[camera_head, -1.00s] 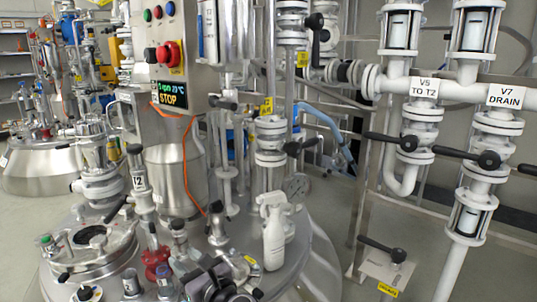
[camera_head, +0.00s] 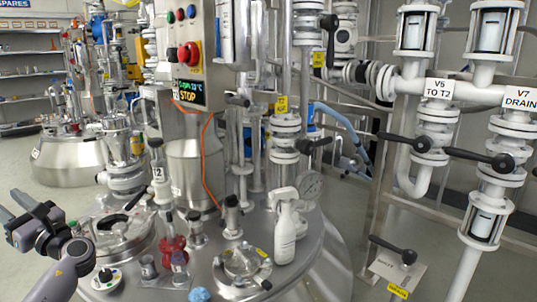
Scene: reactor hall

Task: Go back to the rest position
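My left gripper (camera_head: 12,204) is at the left edge of the head view, left of the steel reactor lid (camera_head: 315,250). Its two dark fingers point up and left with a gap between them, and I see nothing held. My grey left forearm comes up from the bottom left corner. My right gripper is not in view.
A white spray bottle (camera_head: 285,228) stands on the lid, with a crumpled blue item (camera_head: 200,294) near its front. Red valve (camera_head: 173,257) and round hatches rise from the lid. A control box (camera_head: 188,55) hangs above. White piping (camera_head: 430,130) stands right. Shelves (camera_head: 30,70) are far left.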

